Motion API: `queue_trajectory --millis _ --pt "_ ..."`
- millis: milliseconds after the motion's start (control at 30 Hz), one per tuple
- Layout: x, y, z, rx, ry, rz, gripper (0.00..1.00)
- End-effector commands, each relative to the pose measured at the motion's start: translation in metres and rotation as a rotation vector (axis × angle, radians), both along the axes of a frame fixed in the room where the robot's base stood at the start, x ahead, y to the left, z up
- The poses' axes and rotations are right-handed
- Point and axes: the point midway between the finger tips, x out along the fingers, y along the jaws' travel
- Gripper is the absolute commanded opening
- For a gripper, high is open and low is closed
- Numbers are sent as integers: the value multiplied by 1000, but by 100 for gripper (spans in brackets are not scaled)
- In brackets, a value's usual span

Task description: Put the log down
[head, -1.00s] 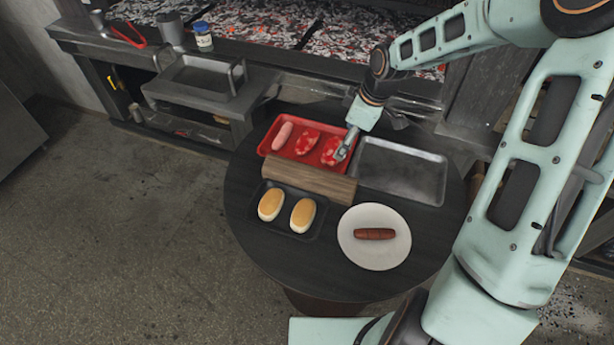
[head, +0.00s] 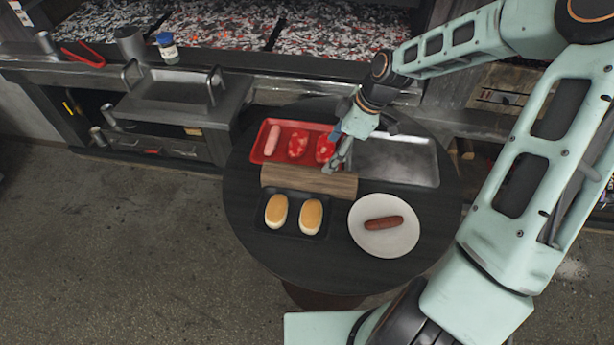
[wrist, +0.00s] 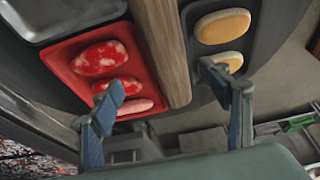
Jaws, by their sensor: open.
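The log (head: 309,182), a squared brown wooden block, lies across the round dark table between the red tray and the black bun tray. In the wrist view the log (wrist: 165,45) runs up the picture between my two fingers. My gripper (head: 336,165) is open, with its fingertips just above or beside the log's right part in the head view. In the wrist view my gripper (wrist: 162,82) has one finger over the red tray side and the other over the bun side, both apart from the log. I cannot tell whether the log lies flat on the table or touches the trays.
The red tray (head: 259,150) holds raw meat. The black tray (head: 292,231) holds two buns. A white plate (head: 398,246) holds a brown sausage (head: 384,223). An empty metal tray (head: 400,165) lies back right. The grill (head: 330,35) with embers stands behind the table.

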Motion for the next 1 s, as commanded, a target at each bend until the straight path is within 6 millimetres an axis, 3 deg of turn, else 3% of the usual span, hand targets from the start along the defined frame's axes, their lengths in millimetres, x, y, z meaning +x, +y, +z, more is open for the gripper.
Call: queue_trajectory --millis 267,500,767,1000 --pt "-6 7 -5 26 11 19 70" --pt "-4 22 -39 26 11 22 70" --pt "-3 31 -57 25 11 19 70" --pt "-2 47 -87 25 10 19 70"
